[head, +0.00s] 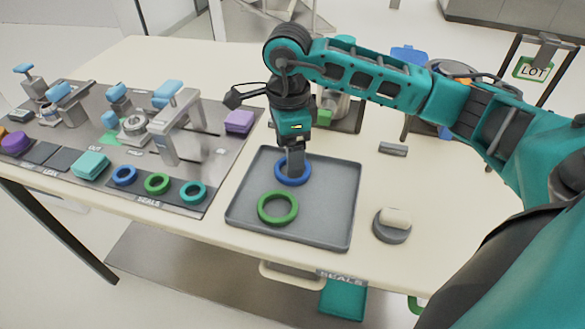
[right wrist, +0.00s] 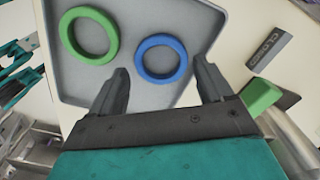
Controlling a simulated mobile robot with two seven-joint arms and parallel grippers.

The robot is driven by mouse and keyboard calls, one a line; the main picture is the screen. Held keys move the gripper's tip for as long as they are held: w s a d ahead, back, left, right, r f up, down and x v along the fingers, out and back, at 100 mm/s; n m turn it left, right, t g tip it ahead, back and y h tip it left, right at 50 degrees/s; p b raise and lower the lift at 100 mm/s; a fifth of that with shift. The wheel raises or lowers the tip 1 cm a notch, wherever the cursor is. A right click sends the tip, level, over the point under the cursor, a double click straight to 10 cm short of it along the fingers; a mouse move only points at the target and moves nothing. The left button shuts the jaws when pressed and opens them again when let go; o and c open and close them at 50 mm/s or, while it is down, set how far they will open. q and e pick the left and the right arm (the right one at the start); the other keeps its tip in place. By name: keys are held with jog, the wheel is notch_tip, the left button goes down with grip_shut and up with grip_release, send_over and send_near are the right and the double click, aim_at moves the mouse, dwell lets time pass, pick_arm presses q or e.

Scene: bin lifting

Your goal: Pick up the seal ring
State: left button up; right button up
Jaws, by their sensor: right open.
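A blue seal ring (head: 280,180) and a green seal ring (head: 277,221) lie flat in the grey tray (head: 338,215). My right gripper (head: 295,173) points down over the blue ring and hides part of it. In the right wrist view the open, empty fingers (right wrist: 161,77) stand apart, with the blue ring (right wrist: 140,61) ahead of and between their tips. The green ring (right wrist: 68,42) is left of it there. Whether the fingers touch the blue ring or the tray I cannot tell. My left gripper is not in view.
Left of the tray, a panel holds blue (head: 124,176), green (head: 157,184) and teal (head: 193,192) rings in a row, with clamp fixtures behind. A round grey object with a pale top (head: 392,225) stands right of the tray. A "CLOSED" block (right wrist: 268,51) lies nearby.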

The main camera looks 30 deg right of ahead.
notch_tip(320, 180, down, 4)
jog(key=shift+r, duration=0.2)
jog(key=c, duration=0.7)
jog(key=shift+r, duration=0.2)
